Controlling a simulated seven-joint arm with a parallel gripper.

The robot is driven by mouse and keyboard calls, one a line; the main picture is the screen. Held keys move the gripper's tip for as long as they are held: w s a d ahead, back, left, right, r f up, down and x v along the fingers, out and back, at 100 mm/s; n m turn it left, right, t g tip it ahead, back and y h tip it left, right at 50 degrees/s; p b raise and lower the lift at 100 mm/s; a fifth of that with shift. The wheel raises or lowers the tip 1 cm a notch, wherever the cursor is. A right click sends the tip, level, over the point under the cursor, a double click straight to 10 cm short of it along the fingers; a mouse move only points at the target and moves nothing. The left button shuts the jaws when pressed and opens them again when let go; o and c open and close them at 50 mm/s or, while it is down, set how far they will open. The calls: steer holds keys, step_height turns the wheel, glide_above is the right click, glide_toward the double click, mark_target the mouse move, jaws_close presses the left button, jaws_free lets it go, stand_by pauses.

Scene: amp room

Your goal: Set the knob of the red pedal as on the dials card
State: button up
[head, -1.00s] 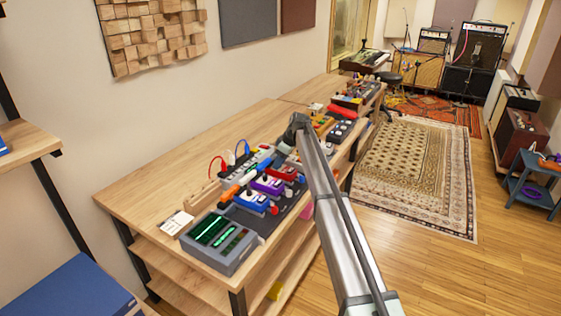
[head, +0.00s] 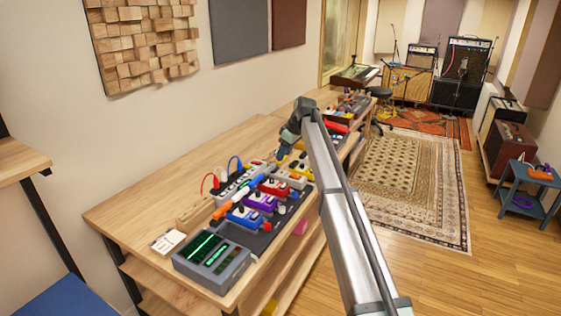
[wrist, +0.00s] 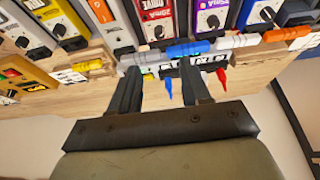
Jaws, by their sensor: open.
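The red pedal (head: 274,188) stands on the pedalboard between the purple pedal (head: 261,202) and a pale pedal (head: 291,179). In the wrist view a red-faced pedal (wrist: 158,16) with a dark knob shows at the top, beyond the fingers. Its top is cut off, and I cannot read the knob's setting. A small white card (head: 167,241) lies at the desk's near left; its marks are too small to read. My gripper (head: 281,157) is above the back of the pedal row, beyond the red pedal. In the wrist view its fingers (wrist: 160,70) are apart and hold nothing.
A blue pedal (head: 245,217) and a grey unit with green displays (head: 211,259) stand nearer on the desk. Cable plugs and a grey power strip (wrist: 147,57) lie close beyond the fingertips. The desk (head: 150,205) is bare at the back left.

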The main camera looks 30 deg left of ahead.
steer(key=shift+w+d+f+n+h, duration=0.1)
steer(key=shift+w+d+n+h, duration=0.3)
steer(key=shift+n, duration=0.6)
steer(key=shift+w+d+f+n+h, duration=0.15)
steer(key=shift+d+n+h, duration=0.5)
steer(key=shift+n, duration=0.35)
steer(key=shift+w+d+f+n+h, duration=0.15)
steer(key=shift+d+n+h, duration=0.35)
steer(key=shift+n, duration=0.5)
